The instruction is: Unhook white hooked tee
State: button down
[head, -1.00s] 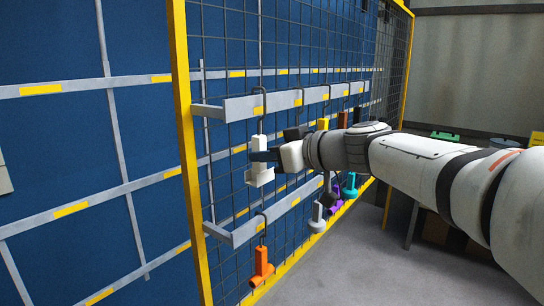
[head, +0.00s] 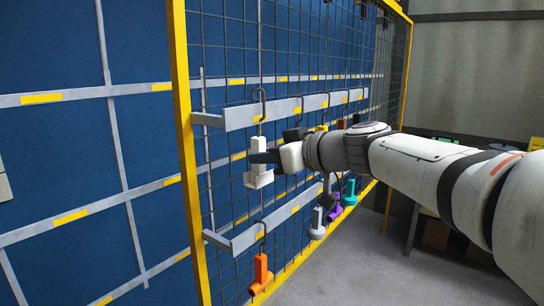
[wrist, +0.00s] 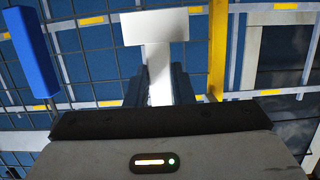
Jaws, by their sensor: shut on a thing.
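The white tee (head: 258,179) hangs upright with its crossbar down and a dark wire hook (head: 262,100) at its top. The hook stands over the upper grey rail (head: 236,115); its loop shows above the rail's top edge, and I cannot tell whether it still touches. My gripper (head: 264,157) is shut on the white tee's stem, coming from the right. In the wrist view the tee's crossbar (wrist: 155,27) and stem show between my dark fingers (wrist: 158,88).
An orange tee (head: 261,273) hangs on the lower rail (head: 240,243) below. White, purple and teal (head: 349,192) tees hang further right, and other pieces hang behind my wrist. A wire mesh stands behind the rails, with a yellow post (head: 187,150) at left. A blue bar (wrist: 32,50) shows in the wrist view.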

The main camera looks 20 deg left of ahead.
jog(key=shift+d, duration=0.15)
jog(key=b+v, duration=0.3)
jog(key=shift+f, duration=0.3)
dwell(0.4)
dwell(0.4)
jog(key=b+v, duration=0.2)
jog(key=v, duration=0.3)
jog(key=shift+f, duration=0.1)
dwell(0.5)
